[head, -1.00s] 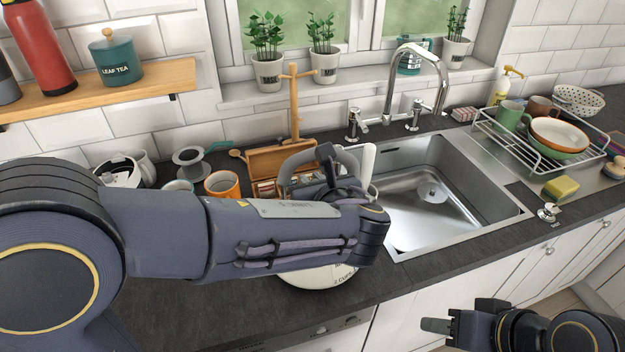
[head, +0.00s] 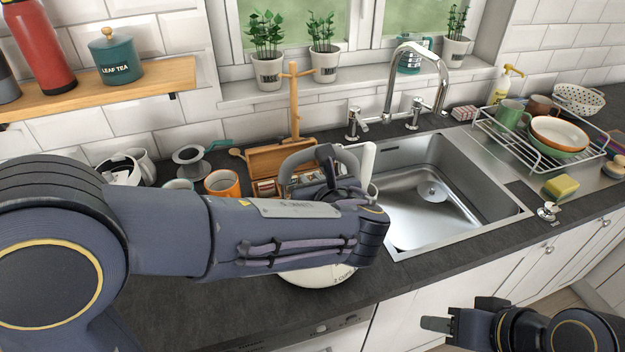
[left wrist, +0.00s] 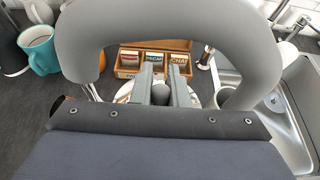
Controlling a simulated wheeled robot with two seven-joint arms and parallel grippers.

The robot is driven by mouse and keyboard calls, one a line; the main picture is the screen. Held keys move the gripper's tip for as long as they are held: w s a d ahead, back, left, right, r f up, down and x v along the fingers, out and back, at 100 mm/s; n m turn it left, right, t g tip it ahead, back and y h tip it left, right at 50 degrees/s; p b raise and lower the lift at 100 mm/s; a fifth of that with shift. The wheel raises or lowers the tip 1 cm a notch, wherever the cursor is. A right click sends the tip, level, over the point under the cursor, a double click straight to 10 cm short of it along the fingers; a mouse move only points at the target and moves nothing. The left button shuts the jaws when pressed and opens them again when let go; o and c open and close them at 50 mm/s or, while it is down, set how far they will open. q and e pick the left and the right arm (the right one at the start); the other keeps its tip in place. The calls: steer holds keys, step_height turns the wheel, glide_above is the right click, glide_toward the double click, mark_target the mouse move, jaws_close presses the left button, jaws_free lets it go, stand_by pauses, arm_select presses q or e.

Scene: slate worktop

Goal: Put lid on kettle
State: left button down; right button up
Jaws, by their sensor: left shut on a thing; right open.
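The white kettle (head: 318,277) stands on the worktop in the head view, mostly hidden behind my left forearm. Its grey arched handle (head: 297,160) shows above the arm and spans the left wrist view (left wrist: 160,22). My left gripper (left wrist: 162,88) is under the handle, its fingers shut on the dark knob of the lid (left wrist: 160,96). Most of the lid is hidden, and I cannot tell whether it touches the kettle's rim. My right gripper (head: 462,314) is open and empty, in front of the counter at the lower right.
A wooden tea box (head: 283,158) stands behind the kettle, with an orange mug (head: 222,185) to its left. The sink (head: 430,200) is close on the right, under the tap (head: 415,62). A dish rack (head: 545,150) stands beyond. The front-left worktop is bare.

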arm_select(q)
steer(key=shift+f, duration=0.25)
stand_by(0.5)
steer(key=c, duration=0.9)
jaws_free()
steer(key=shift+s+r, duration=0.1)
steer(key=shift+v, duration=0.85)
steer(key=shift+p+v, duration=1.55)
steer(key=shift+v, duration=1.85)
steer(key=shift+s+d, duration=0.1)
steer(key=shift+s, duration=0.05)
